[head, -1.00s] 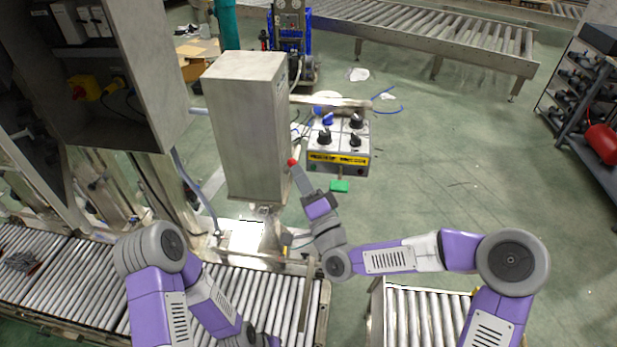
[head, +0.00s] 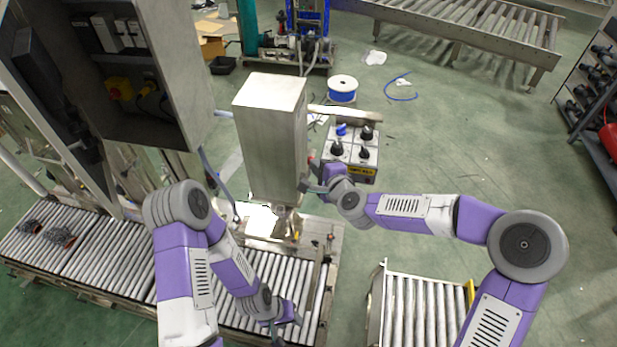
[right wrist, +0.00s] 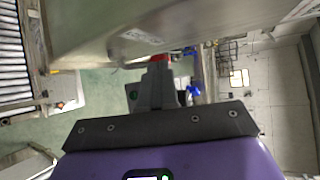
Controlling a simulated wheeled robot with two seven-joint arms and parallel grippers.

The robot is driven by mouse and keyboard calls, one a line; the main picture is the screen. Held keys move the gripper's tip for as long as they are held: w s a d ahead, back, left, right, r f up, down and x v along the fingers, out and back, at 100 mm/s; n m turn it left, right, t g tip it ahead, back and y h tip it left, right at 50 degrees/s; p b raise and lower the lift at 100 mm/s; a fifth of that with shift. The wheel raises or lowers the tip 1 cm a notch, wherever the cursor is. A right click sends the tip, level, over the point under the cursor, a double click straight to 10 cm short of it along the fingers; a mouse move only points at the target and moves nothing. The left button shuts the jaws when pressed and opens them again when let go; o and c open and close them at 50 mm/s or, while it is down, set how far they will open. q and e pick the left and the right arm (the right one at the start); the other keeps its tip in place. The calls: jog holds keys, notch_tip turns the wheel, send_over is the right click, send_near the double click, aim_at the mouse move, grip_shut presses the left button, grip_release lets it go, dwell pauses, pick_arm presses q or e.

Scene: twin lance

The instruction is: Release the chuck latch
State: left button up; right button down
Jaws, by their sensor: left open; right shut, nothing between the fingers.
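A small red part (head: 311,157) shows at the right side of the tall steel housing (head: 268,130); I cannot tell whether it is the chuck latch. My right gripper (head: 314,186) is beside the lower right edge of this housing, shut and empty. In the right wrist view its closed grey fingers (right wrist: 155,84) point at the red part (right wrist: 160,57), close to the housing's underside (right wrist: 130,30); contact cannot be told. My left gripper (head: 284,326) is open and low over the front roller conveyor, its fingertips barely visible.
A control box with black and blue knobs (head: 340,133) stands right behind my right wrist. An open electrical cabinet (head: 190,60) is at the left. Roller conveyors (head: 110,255) run along the front, with another (head: 415,310) at the right.

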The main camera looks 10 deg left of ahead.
pick_arm(q)
jog(key=shift+a+r, duration=0.2)
jog(key=shift+r, duration=0.1)
pick_arm(e)
jog(key=shift+w, duration=0.15)
pick_arm(q)
jog(key=shift+r, duration=0.45)
pick_arm(e)
jog(key=shift+r, duration=0.8)
pick_arm(q)
jog(key=shift+s+d+f+b, duration=0.2)
jog(key=shift+f+b, duration=0.3)
jog(key=shift+f, duration=0.1)
jog(key=shift+s+d+f+b, duration=0.2)
jog(key=shift+f+b, duration=0.25)
jog(key=shift+f, duration=0.15)
pick_arm(e)
jog(key=v, duration=1.4)
